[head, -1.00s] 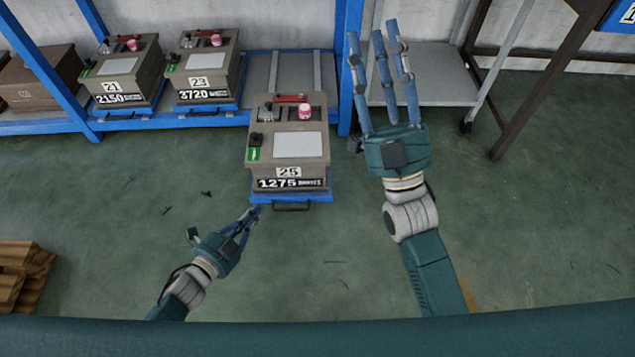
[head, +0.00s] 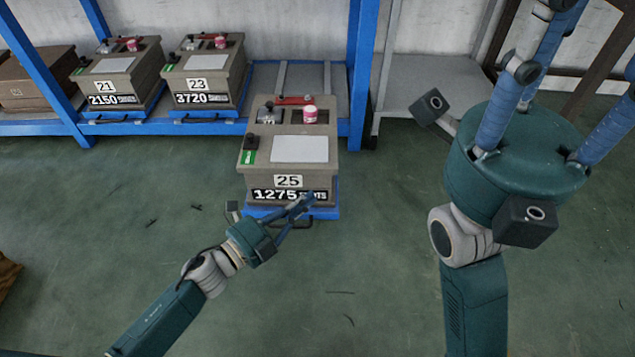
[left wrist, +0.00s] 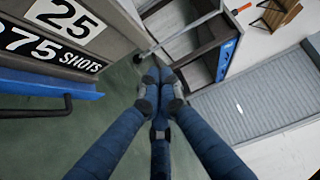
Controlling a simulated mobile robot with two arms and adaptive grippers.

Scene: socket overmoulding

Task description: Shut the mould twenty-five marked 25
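Mould twenty-five (head: 262,187) is a grey-brown box on a blue base in the head view, with a 25 plate above a 1275 SHOTS plate on its front. Its front plates also show at upper left in the left wrist view (left wrist: 75,52). I cannot tell whether its parts are fully closed. My left gripper (head: 310,200) is in front of the mould's lower front, with its fingertips together and nothing between them. They also meet in the left wrist view (left wrist: 160,90), to the right of the mould. My right gripper (head: 530,140) is raised at right, fingers spread, some tips cut off.
Moulds 21 (head: 120,75) and 23 (head: 205,72) stand on a blue-framed shelf (head: 30,128) behind, left of mould twenty-five. A red bar (head: 293,100) and a pink-and-white pot (head: 309,115) are on top of mould twenty-five. A grey trolley (head: 425,85) stands behind right.

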